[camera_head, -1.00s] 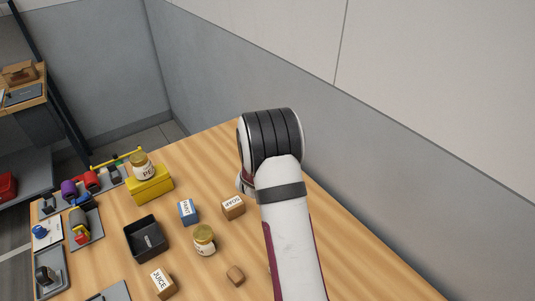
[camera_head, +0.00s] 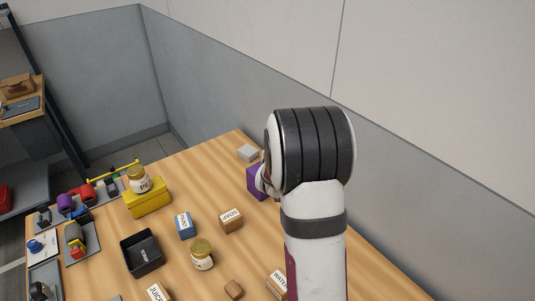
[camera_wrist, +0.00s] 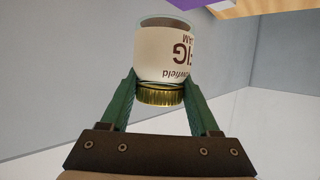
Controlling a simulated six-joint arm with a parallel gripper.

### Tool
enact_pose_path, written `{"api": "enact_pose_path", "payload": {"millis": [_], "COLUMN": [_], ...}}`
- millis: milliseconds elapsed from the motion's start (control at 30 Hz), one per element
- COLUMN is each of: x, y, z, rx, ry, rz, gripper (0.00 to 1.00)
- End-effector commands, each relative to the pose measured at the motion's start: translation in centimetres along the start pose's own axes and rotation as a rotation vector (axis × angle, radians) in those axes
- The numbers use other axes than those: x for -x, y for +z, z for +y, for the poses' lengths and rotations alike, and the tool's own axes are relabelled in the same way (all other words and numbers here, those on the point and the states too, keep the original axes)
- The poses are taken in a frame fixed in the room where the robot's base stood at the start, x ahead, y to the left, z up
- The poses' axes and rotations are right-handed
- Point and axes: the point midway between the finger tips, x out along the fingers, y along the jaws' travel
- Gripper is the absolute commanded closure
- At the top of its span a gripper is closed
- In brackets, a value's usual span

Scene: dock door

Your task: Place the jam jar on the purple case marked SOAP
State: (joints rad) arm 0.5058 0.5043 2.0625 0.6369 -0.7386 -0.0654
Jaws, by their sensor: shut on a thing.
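My gripper (camera_wrist: 160,102) is shut on a jam jar (camera_wrist: 165,52) with a cream label reading FIG and a gold lid. In the wrist view the jar appears lid down, with the green fingers on either side near the lid. The purple case (camera_head: 255,182) stands at the far right of the table in the head view, partly hidden behind my arm; its marking cannot be seen. A purple edge (camera_wrist: 200,3) also shows at the top of the wrist view, apart from the jar. My gripper and the held jar are hidden in the head view.
A brown SOAP box (camera_head: 231,222), blue PAINT box (camera_head: 185,226), another jar (camera_head: 202,256) and black tray (camera_head: 142,256) stand nearer. A yellow case (camera_head: 147,203) bears a jar (camera_head: 139,180). Grey walls flank the table.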

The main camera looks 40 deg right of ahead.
Motion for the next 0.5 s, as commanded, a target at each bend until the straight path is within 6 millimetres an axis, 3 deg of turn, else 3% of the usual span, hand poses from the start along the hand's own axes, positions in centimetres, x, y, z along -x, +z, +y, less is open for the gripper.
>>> {"api": "enact_pose_path", "payload": {"millis": [100,267,400,500], "x": [1.4,2.5,0.1,-1.1], "y": [-1.4,-2.6,-4.5,-4.9], "z": [2.8,5.2,5.9,5.4], "rx": [-0.002,-0.002,0.001,0.003], "ry": [0.004,0.002,0.002,-0.001], "rz": [0.006,0.004,0.005,0.002], "gripper": [1.00,1.00,1.00,1.00]}}
